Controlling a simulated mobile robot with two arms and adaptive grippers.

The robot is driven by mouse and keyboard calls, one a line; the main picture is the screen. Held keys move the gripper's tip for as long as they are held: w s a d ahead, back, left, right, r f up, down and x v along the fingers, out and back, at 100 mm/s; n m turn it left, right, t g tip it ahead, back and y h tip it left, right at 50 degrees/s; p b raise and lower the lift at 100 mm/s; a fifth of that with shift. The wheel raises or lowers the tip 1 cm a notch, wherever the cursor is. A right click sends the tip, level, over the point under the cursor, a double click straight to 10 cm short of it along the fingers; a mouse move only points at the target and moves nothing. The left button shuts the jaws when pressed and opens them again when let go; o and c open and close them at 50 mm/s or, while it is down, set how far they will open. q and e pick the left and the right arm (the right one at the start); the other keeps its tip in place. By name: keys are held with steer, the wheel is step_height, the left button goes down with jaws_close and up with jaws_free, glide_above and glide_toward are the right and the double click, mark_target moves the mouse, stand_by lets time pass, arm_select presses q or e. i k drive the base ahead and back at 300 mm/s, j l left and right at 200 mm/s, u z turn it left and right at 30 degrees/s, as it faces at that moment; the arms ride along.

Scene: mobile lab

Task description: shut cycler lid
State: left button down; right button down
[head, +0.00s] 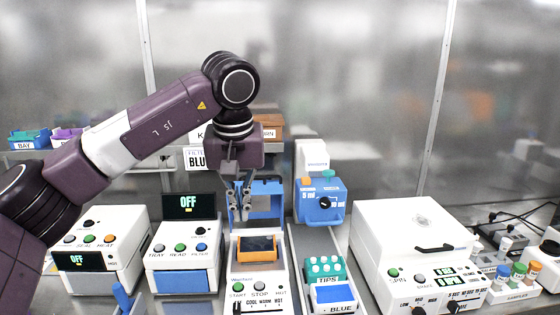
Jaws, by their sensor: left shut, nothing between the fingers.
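The cycler (250,274) is the white machine in the middle, with START and STOP buttons and a dark-screened orange block on top. Its blue lid (268,186) stands raised at the back of the machine. My left gripper (241,216) points down in front of the left part of the lid and hides some of it. The fingers are shut and hold nothing. I cannot tell whether they touch the lid. My right gripper is not in view.
Left of the cycler stands a reader (183,259) with an OFF screen, then a sealer-like box (105,250). To the right are a teal tip rack (325,270), a blue device (320,203) and a large white spinner (410,240). Sample tubes (517,272) stand far right.

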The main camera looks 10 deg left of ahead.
mark_target(267, 197)
steer(key=i, duration=1.3)
